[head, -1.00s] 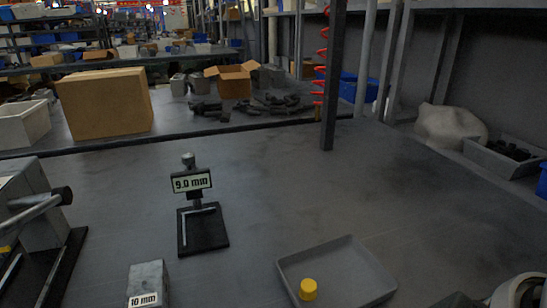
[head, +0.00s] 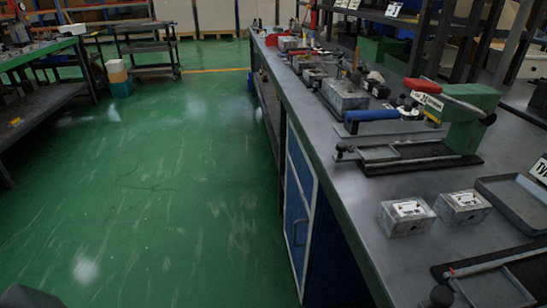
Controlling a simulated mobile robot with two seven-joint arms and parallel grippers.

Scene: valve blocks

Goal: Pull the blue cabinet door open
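The blue cabinet door (head: 291,200) is under the workbench on its aisle side, seen at a steep angle in the head view. It has a pale frame and a bar handle (head: 300,232) on its lower part. A dark blue surface lies to the right of its near edge, in the shade under the bench top. I cannot tell from this angle whether the door is fully closed. Neither gripper can be made out; a dark shape at the bottom left corner is too cut off to identify. Nothing is seen touching the door or handle.
The green floor (head: 170,180) left of the cabinet is clear. The grey bench top (head: 360,215) overhangs the cabinet and carries metal blocks (head: 407,215), a green fixture (head: 468,115) with a blue handle, and a tray (head: 515,205). Another bench (head: 40,95) stands far left.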

